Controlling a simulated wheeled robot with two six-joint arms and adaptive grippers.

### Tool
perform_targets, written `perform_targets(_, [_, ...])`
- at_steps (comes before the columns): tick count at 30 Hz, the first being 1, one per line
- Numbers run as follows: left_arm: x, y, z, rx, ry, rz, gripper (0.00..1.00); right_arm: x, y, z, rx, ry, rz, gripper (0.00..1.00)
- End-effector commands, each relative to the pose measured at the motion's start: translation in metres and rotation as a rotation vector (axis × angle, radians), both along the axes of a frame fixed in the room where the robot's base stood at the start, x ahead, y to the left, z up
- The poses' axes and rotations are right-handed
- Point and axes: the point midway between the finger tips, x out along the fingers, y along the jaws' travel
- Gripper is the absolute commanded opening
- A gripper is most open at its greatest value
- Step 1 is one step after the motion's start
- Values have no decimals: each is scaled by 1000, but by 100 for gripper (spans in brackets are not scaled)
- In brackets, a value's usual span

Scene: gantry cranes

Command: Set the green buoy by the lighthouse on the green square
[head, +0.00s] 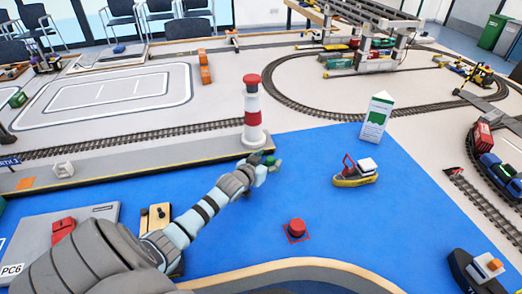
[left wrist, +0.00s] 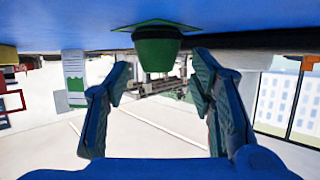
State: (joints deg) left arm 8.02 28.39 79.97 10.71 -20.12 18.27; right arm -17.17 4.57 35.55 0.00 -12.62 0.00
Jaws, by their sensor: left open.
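The green buoy (left wrist: 157,50) stands on the green square (left wrist: 128,27) in the left wrist view, which shows the scene upside down. In the head view the buoy (head: 271,161) is small and partly hidden by my gripper, and the square is hard to make out. The red-and-white lighthouse (head: 252,115) stands just behind it on the quay edge. My left gripper (head: 268,167) is open. In the left wrist view its two fingers (left wrist: 160,82) are spread apart, with the buoy just beyond the gap between the tips. My right gripper is not in view.
A red buoy (head: 296,227) sits on a red square on the blue water. A yellow boat (head: 355,175) and a white sign (head: 377,118) stand to the right. The grey quay (head: 130,168) runs left from the lighthouse. Blue water between boat and buoys is clear.

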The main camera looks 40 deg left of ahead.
Motion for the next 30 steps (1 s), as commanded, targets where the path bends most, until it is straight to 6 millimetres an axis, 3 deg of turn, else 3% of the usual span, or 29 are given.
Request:
perform_targets(7, [-52,-10,25,2,3,-4,50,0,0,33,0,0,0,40])
perform_targets(13, [-96,-19,38,4,3,-4,50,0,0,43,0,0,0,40])
perform_targets(18, [-106,-21,41,0,0,-1,50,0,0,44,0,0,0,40])
perform_targets(30, [-105,-21,40,-2,0,0,50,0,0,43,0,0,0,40])
